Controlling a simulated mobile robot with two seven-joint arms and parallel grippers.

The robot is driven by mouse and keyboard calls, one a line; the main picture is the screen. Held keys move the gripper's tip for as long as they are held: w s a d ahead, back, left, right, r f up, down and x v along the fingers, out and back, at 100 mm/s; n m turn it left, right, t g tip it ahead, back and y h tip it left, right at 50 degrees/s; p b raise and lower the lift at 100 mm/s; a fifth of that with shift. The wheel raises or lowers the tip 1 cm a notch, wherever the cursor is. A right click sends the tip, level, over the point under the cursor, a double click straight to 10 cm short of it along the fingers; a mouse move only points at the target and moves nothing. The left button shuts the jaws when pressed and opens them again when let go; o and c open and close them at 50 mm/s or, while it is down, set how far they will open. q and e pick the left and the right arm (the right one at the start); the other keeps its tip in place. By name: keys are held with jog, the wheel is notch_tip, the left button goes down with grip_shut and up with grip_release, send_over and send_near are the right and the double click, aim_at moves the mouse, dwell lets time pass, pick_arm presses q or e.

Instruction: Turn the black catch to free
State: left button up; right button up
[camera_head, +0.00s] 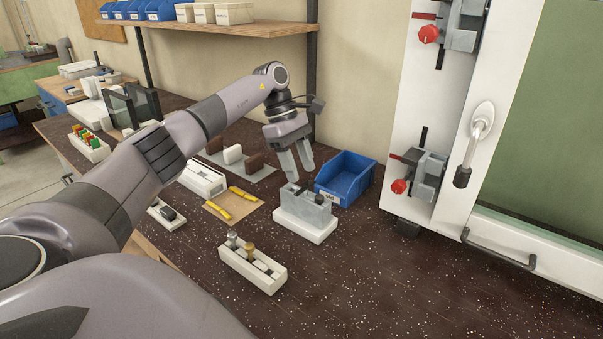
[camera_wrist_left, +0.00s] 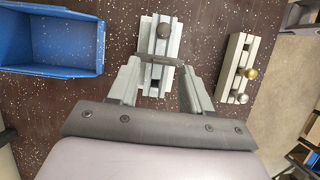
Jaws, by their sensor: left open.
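A grey metal clamp block (camera_head: 300,208) stands on a white base (camera_head: 305,229) on the dark speckled bench. A small black part, apparently the catch (camera_head: 294,187), sits on its top; a dark round knob (camera_head: 320,199) is at its right end. My right gripper is out of view.
A blue bin (camera_head: 345,180) stands close behind and right of the block. A pale holder (camera_head: 253,264) with knobbed pins is in front left. Yellow tools (camera_head: 218,210) lie on a board to the left. The white panel with red-knobbed clamps (camera_head: 423,175) rises at right.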

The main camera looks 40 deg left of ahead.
pick_arm(q)
jog(key=shift+v, duration=2.5)
